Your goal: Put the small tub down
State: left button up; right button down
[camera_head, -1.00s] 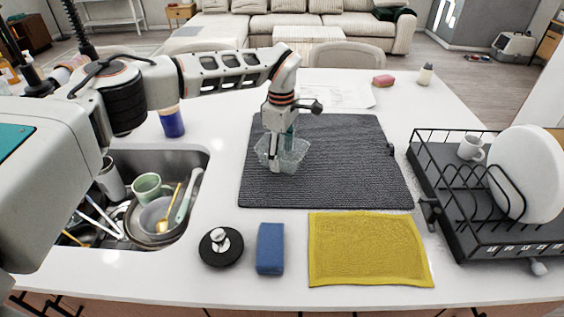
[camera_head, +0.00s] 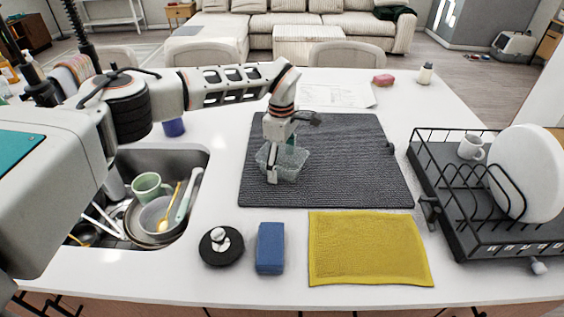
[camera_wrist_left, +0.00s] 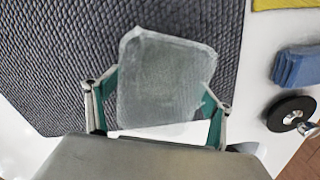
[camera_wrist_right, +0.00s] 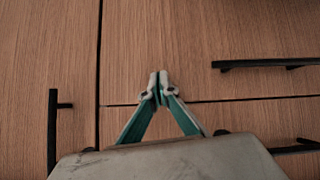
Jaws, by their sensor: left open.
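The small tub (camera_head: 291,163) is clear, pale and see-through, and sits on the dark drying mat (camera_head: 345,170), near its left edge. My left gripper (camera_head: 278,165) is over the tub from above, with its fingers apart. In the left wrist view the tub (camera_wrist_left: 165,80) shows between the open fingers (camera_wrist_left: 158,105), its right edge close to the right finger; I cannot tell if they touch. My right gripper (camera_wrist_right: 160,85) shows only in its own wrist view, its fingertips together with nothing between them, in front of wooden cabinet fronts.
A sink (camera_head: 205,160) with dishes is at the left. A round black stopper (camera_head: 221,248), a blue sponge (camera_head: 270,248) and a yellow cloth (camera_head: 368,248) lie in front of the mat. A black dish rack (camera_head: 470,225) stands at the right. The mat's right part is clear.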

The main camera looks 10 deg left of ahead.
pick_arm(q)
notch_tip(320, 180, up, 12)
jog(key=shift+r, duration=0.15)
dwell(0.4)
